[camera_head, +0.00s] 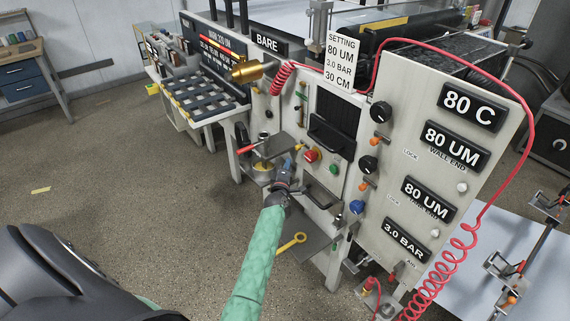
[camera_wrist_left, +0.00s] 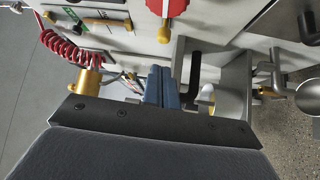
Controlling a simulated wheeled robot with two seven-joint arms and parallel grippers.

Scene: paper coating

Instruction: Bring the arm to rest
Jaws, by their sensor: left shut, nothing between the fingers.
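My left arm, in a green sleeve, reaches up from the bottom of the head view to the front of the coating machine (camera_head: 395,160). My left gripper (camera_head: 289,165) is at the machine's front, near a small shelf with a red-knobbed lever and a yellow part. In the left wrist view the blue fingers of my left gripper (camera_wrist_left: 161,86) are together with nothing between them. A black handle (camera_wrist_left: 195,72) stands just right of the fingers in that view. I cannot tell whether they touch. My right gripper is not in view.
A red stop button (camera_head: 311,155) and black knobs sit on the panel close by. A red coiled hose (camera_head: 440,270) hangs at the right. A yellow wrench (camera_head: 291,243) lies on a lower shelf.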

